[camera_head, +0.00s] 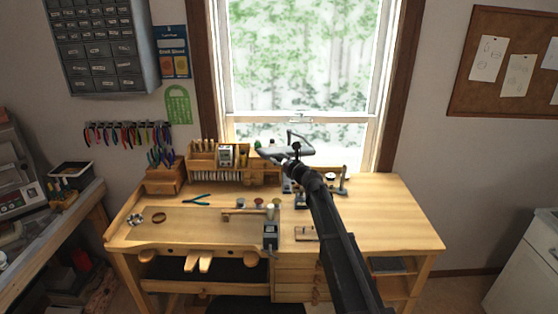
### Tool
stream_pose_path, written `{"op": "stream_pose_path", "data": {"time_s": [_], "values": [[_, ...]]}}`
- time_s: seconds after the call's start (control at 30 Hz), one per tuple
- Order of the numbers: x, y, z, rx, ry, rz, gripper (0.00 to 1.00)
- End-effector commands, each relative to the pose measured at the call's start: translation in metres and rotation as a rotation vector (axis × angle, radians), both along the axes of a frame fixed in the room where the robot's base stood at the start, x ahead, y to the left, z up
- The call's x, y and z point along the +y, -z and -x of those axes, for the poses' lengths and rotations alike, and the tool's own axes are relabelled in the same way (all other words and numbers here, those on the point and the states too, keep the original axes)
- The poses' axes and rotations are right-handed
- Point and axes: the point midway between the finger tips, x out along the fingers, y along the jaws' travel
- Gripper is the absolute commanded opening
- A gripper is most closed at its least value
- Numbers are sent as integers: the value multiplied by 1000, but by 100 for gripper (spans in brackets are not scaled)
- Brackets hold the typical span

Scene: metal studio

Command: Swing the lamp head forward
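A flat grey head (272,153), which looks like the lamp head, is at the back of the workbench in front of the window. A thin dark bent rod (289,136) stands up beside it. My black arm reaches up from the bottom right, and its end, my gripper (291,163), is at or just in front of the lamp head. It overlaps the head in the picture; I cannot tell whether they touch. The fingers are too small and dark to tell open from shut. The lamp's lower support is mostly hidden behind my arm.
The wooden workbench (400,215) has a clear right side. A wooden tool rack (205,160) stands at the back left, with pliers (197,200) in front. A small dark block (270,236) sits near the front edge. A white cabinet (530,265) stands at the right.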

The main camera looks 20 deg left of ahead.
Motion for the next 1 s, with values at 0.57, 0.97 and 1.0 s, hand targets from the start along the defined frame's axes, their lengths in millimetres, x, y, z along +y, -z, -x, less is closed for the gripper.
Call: {"op": "stream_pose_path", "data": {"time_s": [0.57,0.97,1.0], "values": [[-12,1,12,-1,-3,2,68],[-61,1,46,-2,-3,1,68],[-66,1,50,-2,-3,1,68]]}}
